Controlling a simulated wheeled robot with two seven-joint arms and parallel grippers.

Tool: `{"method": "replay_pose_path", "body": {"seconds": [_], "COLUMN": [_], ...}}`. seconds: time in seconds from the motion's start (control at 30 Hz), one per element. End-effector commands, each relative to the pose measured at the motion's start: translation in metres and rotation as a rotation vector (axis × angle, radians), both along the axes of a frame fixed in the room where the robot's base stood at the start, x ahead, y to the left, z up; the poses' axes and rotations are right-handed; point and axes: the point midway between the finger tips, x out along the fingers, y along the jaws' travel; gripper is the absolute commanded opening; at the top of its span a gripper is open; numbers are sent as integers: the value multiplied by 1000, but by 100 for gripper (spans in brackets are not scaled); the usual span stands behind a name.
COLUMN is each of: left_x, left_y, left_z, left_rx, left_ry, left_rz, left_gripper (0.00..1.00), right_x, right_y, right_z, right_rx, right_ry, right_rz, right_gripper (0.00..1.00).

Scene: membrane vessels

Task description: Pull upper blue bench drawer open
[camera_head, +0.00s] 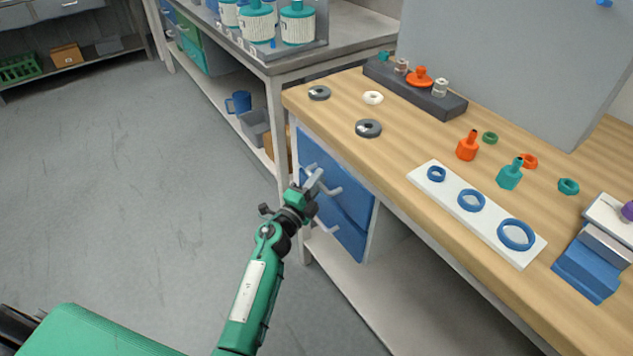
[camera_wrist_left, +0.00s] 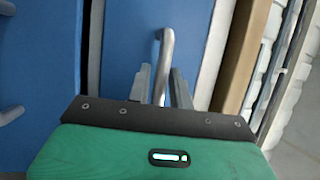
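The upper blue bench drawer (camera_head: 352,189) is in the cabinet under the wooden bench and looks flush with its front. Its grey bar handle (camera_head: 329,190) sticks out from the face. My left gripper (camera_head: 313,181) is at this handle, partly covering it in the head view. In the left wrist view the handle (camera_wrist_left: 165,55) runs between the two fingers of my left gripper (camera_wrist_left: 161,85). Narrow gaps seem to show beside the bar, so the fingers look open around it. My right gripper is out of view.
A lower blue drawer (camera_head: 347,236) with its own handle (camera_head: 326,226) sits below. The bench top (camera_head: 395,165) overhangs the cabinet and carries rings, bottles and a white plate (camera_head: 478,213). The grey floor (camera_head: 130,180) left of the cabinet is clear.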

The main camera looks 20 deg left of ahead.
Motion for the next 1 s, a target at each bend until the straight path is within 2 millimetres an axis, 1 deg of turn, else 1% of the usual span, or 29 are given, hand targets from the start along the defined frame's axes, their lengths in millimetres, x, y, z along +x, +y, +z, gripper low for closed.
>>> {"method": "replay_pose_path", "body": {"seconds": [0.13,0.23,0.27,0.5,0.63,0.73,0.8,0.87,1.0], "left_x": [0,0,0,-1,-7,-16,-26,-36,-64], "left_y": [0,0,0,1,5,12,19,27,49], "left_z": [0,0,0,0,0,0,0,0,0], "left_rx": [0,0,0,0,2,3,5,4,5], "left_ry": [0,0,0,1,1,2,3,4,5], "left_rz": [0,0,0,0,0,0,0,0,0], "left_gripper": [21,2,0,0,0,0,0,0,0], "right_x": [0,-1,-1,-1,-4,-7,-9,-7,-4], "right_y": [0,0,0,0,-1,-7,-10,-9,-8], "right_z": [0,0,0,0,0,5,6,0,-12], "right_rx": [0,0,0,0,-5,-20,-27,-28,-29], "right_ry": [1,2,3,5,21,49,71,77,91], "right_rz": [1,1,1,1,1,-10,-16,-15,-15], "right_gripper": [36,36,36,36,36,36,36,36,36]}}
